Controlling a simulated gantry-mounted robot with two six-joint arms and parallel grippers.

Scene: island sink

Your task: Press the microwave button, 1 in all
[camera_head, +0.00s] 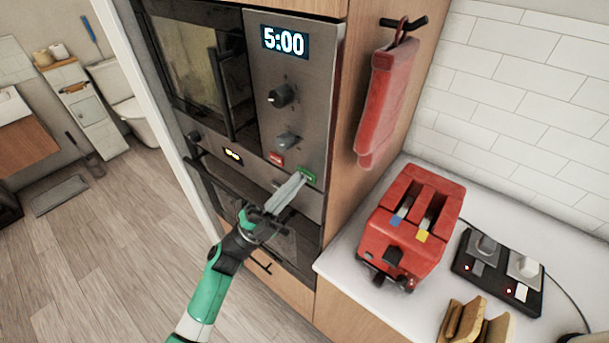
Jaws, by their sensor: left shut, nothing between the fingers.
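The microwave (255,75) is built into a tall cabinet, with a display (285,41) reading 5:00. Two dark knobs sit below the display on its panel. Under them are a red button (276,159) and, to its right, a green button (306,175). My left gripper (300,177) comes up from below, shut and empty. Its fingertips are at the green button and cover part of its left side in the picture. I cannot tell whether they touch it. My right gripper is not in view.
An oven (232,155) sits below the microwave. A red cloth (388,95) hangs from a hook on the cabinet side. A red toaster (412,225), a dark switch unit (497,270) and bread slices (470,322) are on the white counter. The wooden floor at left is open.

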